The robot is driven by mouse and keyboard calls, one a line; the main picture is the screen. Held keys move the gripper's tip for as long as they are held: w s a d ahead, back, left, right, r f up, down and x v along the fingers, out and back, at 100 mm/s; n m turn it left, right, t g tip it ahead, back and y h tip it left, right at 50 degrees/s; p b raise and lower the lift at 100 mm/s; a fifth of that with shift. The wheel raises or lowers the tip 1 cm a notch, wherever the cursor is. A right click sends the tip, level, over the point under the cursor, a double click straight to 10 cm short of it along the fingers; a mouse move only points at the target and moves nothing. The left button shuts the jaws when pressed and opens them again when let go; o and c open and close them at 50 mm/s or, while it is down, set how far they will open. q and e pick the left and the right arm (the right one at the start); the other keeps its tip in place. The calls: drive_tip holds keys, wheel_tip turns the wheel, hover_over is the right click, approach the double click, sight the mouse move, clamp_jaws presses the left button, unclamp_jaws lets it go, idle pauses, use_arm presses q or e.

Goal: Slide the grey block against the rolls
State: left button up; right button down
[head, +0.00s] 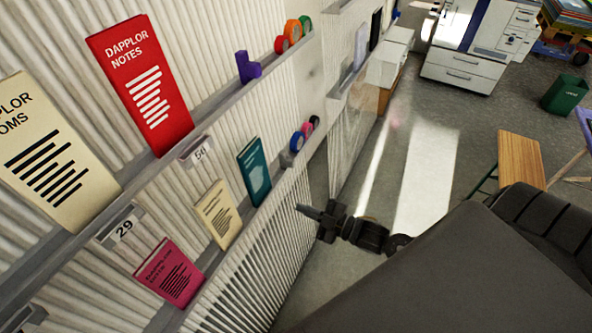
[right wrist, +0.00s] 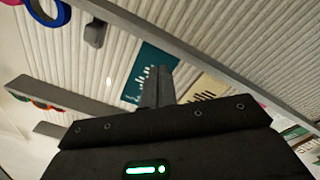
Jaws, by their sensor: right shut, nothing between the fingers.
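The grey block (head: 287,159) sits on the lower wall ledge, between the teal booklet and the rolls. The rolls, a blue one (head: 297,141), a pink one and a dark one, stand on the same ledge just beyond it. In the right wrist view the grey block (right wrist: 95,34) is at upper left, with a visible gap to the blue roll (right wrist: 47,10). My right gripper (head: 301,209) is shut and empty, out from the wall and lower in the picture than the block, apart from it. In the right wrist view its fingertips (right wrist: 157,84) overlap the teal booklet. My left gripper is out of view.
The teal booklet (head: 254,172) and a cream booklet (head: 219,214) stand on the same ledge. The upper ledge holds a purple block (head: 247,67), a red book (head: 140,82) and more rolls (head: 292,31). The floor (head: 345,260) below my right gripper is clear.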

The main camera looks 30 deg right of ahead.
drive_tip(key=s+r+n+t+h, duration=0.1)
drive_tip(key=n+h, duration=0.1)
drive_tip(key=n, duration=0.2)
drive_tip(key=n+t+h+p, duration=0.1)
drive_tip(key=n+h+p, duration=0.1)
drive_tip(key=n+p, duration=0.1)
approach(287, 162)
drive_tip(key=w+a, duration=0.3)
drive_tip(key=a, duration=0.3)
drive_tip(key=w+d, duration=0.1)
drive_tip(key=w+d+f+p, duration=0.1)
drive_tip(key=d, duration=0.1)
drive_tip(key=shift+w+d+f, duration=0.15)
drive_tip(key=shift+w+d, duration=0.05)
drive_tip(key=shift+d, duration=0.05)
